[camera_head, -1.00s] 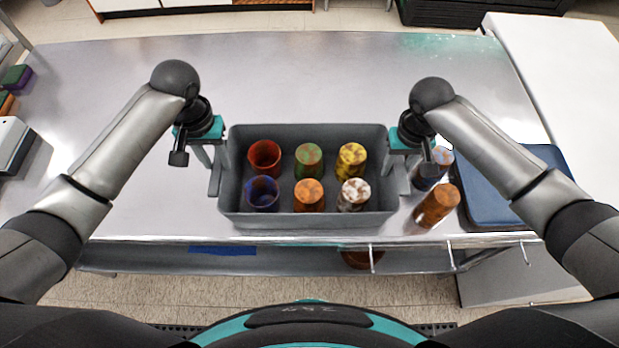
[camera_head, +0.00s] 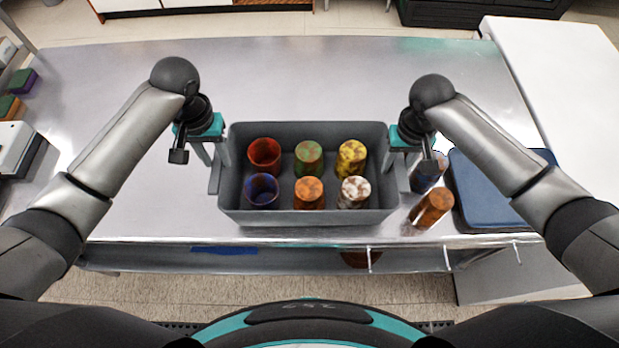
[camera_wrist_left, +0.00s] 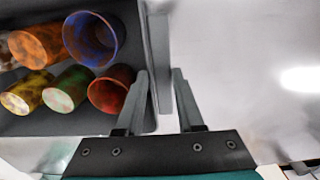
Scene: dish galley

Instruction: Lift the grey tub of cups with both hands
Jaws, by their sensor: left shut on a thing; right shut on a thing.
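The grey tub (camera_head: 308,218) is level in front of me, apparently just clear of the steel table. It holds several cups in two rows, including a red cup (camera_head: 264,155), a yellow cup (camera_head: 352,158) and a blue cup (camera_head: 262,190). My left gripper (camera_head: 214,172) is shut on the tub's left end. In the left wrist view, its fingers (camera_wrist_left: 165,100) stand either side of the tub's end grip (camera_wrist_left: 160,50). My right gripper (camera_head: 402,172) is shut on the tub's right end; the forearm partly hides its contact.
The table behind the tub is clear.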

